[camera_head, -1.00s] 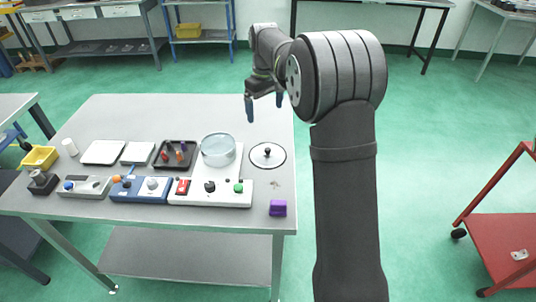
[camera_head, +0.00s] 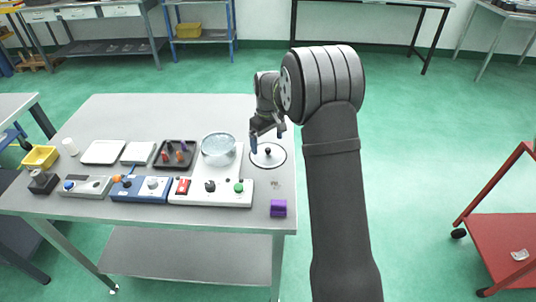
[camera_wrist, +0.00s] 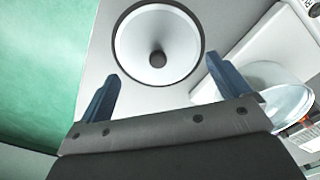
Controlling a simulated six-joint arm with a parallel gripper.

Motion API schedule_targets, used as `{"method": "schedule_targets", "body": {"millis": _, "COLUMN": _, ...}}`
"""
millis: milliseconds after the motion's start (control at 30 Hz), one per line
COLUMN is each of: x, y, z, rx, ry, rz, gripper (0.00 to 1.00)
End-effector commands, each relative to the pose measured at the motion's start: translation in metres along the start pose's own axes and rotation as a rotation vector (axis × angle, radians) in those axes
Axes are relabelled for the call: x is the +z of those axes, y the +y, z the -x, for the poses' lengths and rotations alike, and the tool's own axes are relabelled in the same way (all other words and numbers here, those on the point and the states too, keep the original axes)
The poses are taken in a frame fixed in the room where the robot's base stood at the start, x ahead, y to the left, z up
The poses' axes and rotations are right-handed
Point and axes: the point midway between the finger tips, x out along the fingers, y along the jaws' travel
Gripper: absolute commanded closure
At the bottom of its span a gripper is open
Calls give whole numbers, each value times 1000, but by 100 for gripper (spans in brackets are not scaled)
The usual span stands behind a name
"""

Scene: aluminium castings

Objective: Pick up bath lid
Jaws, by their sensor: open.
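The bath lid (camera_head: 268,158) is a round, clear or pale disc with a dark rim and a black knob at its centre. It lies flat on the grey table near the right edge. In the wrist view the lid (camera_wrist: 178,42) is at top centre, its dark knob (camera_wrist: 157,59) ahead of the fingertips. My gripper (camera_head: 267,145) is open and empty, above the lid. In the wrist view its two blue fingers (camera_wrist: 162,72) are spread wide, with the knob roughly between them but beyond the tips. The exact height above the knob is hard to tell.
A glass bath bowl (camera_head: 218,146) on a white base (camera_head: 232,196) stands just left of the lid; it also shows at right in the wrist view (camera_wrist: 285,105). A purple block (camera_head: 278,208) sits near the front right edge. Trays and devices fill the left.

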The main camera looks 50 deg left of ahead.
Motion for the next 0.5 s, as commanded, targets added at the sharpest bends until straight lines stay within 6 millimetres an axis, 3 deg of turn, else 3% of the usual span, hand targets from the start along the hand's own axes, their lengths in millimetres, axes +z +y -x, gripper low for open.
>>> {"method": "schedule_targets", "body": {"millis": 233, "x": 0, "y": 3, "z": -37, "rx": -2, "ry": -2, "rz": 0, "gripper": 6}}
{"method": "schedule_targets", "body": {"millis": 500, "x": 0, "y": 3, "z": -41, "rx": 0, "ry": -1, "rz": 0, "gripper": 8}}
